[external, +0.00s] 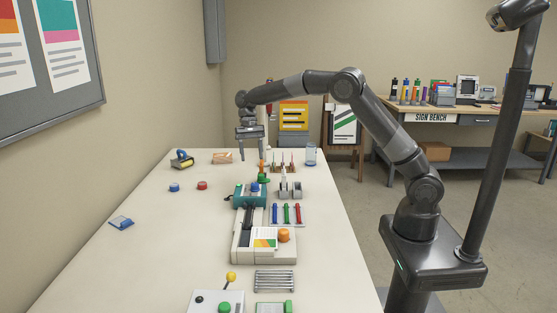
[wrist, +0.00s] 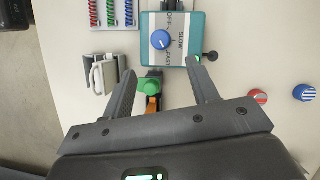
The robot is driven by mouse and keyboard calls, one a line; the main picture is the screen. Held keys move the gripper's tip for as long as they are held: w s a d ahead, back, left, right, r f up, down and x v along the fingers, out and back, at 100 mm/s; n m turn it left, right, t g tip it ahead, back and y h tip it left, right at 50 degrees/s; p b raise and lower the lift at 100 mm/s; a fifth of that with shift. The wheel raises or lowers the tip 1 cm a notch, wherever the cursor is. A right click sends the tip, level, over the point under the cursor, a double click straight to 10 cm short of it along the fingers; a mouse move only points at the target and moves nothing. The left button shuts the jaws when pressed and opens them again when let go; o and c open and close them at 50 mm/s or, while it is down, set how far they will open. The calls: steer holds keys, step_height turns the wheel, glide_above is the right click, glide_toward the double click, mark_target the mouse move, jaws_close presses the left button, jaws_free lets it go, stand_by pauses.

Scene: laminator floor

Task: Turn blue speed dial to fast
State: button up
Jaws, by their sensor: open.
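The blue speed dial (wrist: 160,39) sits on a teal control box (wrist: 182,56) marked OFF, SLOW and FAST in the wrist view. The dial has a white pointer line; its exact setting is hard to read. In the external view the dial (external: 254,187) is on top of the teal box (external: 240,199) in mid-table. My gripper (external: 249,136) is raised well above the table, beyond the box. In the wrist view my gripper (wrist: 160,66) has its two fingers spread apart with nothing held, and the dial shows ahead of the fingertips, between their lines.
A green knobbed thing with an orange handle (wrist: 150,86) stands close by the box, between the fingers in the wrist view. Red (external: 202,185) and blue (external: 174,187) knobs lie left on open table.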

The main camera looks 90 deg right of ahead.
mark_target(255, 184)
steer(key=x, duration=1)
steer(key=shift+a+f, duration=0.15)
steer(key=shift+f, duration=0.15)
steer(key=c, duration=1)
steer(key=shift+o, duration=0.2)
steer(key=shift+n, duration=0.6)
steer(key=o, duration=1)
steer(key=shift+c, duration=0.2)
steer(key=shift+r, duration=0.1)
